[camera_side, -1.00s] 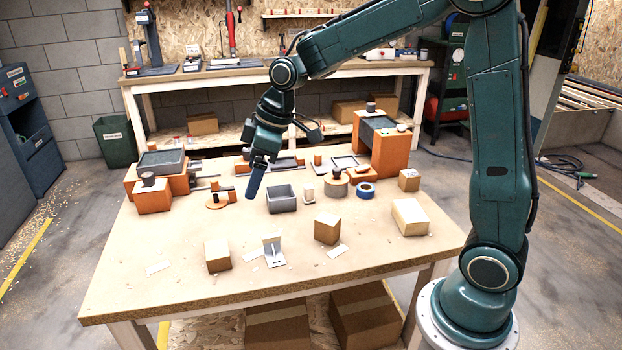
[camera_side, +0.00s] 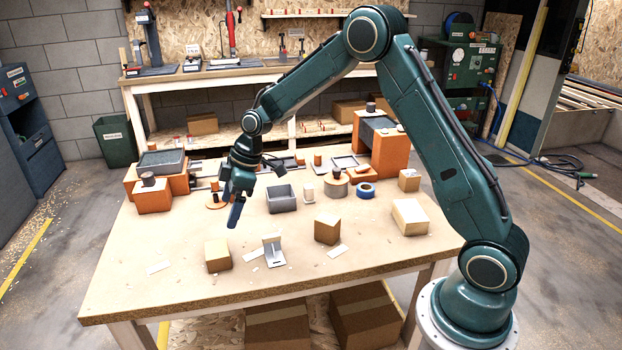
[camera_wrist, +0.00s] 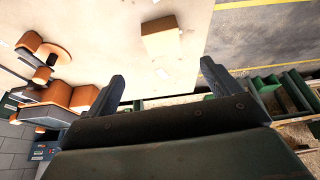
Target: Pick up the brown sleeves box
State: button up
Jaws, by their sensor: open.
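A brown cardboard box (camera_side: 218,255) stands near the front left of the table. A box that looks like the same one shows in the wrist view (camera_wrist: 160,38), ahead of my fingertips and roughly centred between them. Other brown boxes stand at the middle (camera_side: 327,229), at the right (camera_side: 409,218) and, smaller, farther back (camera_side: 409,180). No label is readable, so I cannot tell which is the sleeves box. My gripper (camera_side: 235,214) is above and behind the front left box, pointing down, apart from it. In the wrist view my gripper (camera_wrist: 162,71) is open and empty.
A grey metal bracket (camera_side: 272,252) stands just right of the front left box. A grey bin (camera_side: 282,199), a blue tape roll (camera_side: 365,190) and orange fixtures (camera_side: 153,196) are farther back. The table's front left is mostly clear.

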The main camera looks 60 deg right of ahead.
aim_at(216, 249)
jog(key=shift+x, duration=4.2)
jog(key=shift+x, duration=2.6)
jog(key=shift+s+a, duration=0.1)
jog(key=shift+s, duration=0.1)
jog(key=c, duration=1.1)
jog(key=shift+r, duration=0.15)
notch_tip(216, 249, up, 20)
jog(key=shift+f, duration=0.1)
jog(key=shift+f, duration=0.1)
